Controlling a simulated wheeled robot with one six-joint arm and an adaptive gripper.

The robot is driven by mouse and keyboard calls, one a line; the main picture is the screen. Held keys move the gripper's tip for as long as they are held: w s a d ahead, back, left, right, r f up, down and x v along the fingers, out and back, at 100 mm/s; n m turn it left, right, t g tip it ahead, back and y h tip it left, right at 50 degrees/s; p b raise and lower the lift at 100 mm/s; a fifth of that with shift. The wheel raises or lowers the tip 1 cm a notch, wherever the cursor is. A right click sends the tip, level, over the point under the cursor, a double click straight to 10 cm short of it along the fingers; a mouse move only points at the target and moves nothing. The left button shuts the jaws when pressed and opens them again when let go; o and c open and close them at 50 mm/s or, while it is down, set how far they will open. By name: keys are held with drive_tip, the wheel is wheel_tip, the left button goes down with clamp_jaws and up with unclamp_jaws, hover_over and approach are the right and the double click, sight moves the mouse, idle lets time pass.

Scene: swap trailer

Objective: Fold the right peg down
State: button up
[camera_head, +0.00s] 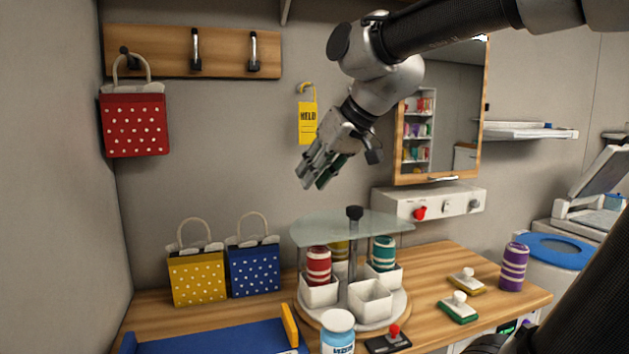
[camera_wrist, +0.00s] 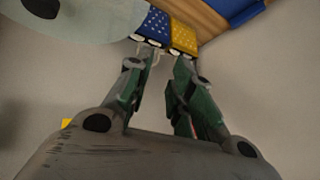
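The right peg (camera_head: 253,51) is on the wooden wall rack (camera_head: 157,48) at the upper left in the head view. It is a slim metal peg with a dark lower end, and nothing hangs on it. The middle peg (camera_head: 196,49) looks alike and is also bare. A red dotted bag (camera_head: 134,124) hangs at the left peg (camera_head: 126,57). My gripper (camera_head: 312,176) is in the air, to the right of and below the rack, apart from it. In the wrist view my gripper (camera_wrist: 159,65) shows a gap between its fingers, with nothing held. The pegs are not seen there.
A yellow HELD tag (camera_head: 307,122) hangs on the wall between rack and arm. Below are a glass-topped carousel (camera_head: 350,228), a yellow bag (camera_head: 197,277) and a blue bag (camera_head: 254,268) on the wooden counter (camera_head: 425,268). A mirror cabinet (camera_head: 453,110) is behind my arm.

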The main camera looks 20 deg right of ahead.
drive_tip(key=shift+s+d+f, duration=0.2)
drive_tip(key=shift+s+f, duration=0.35)
drive_tip(key=shift+s, duration=0.1)
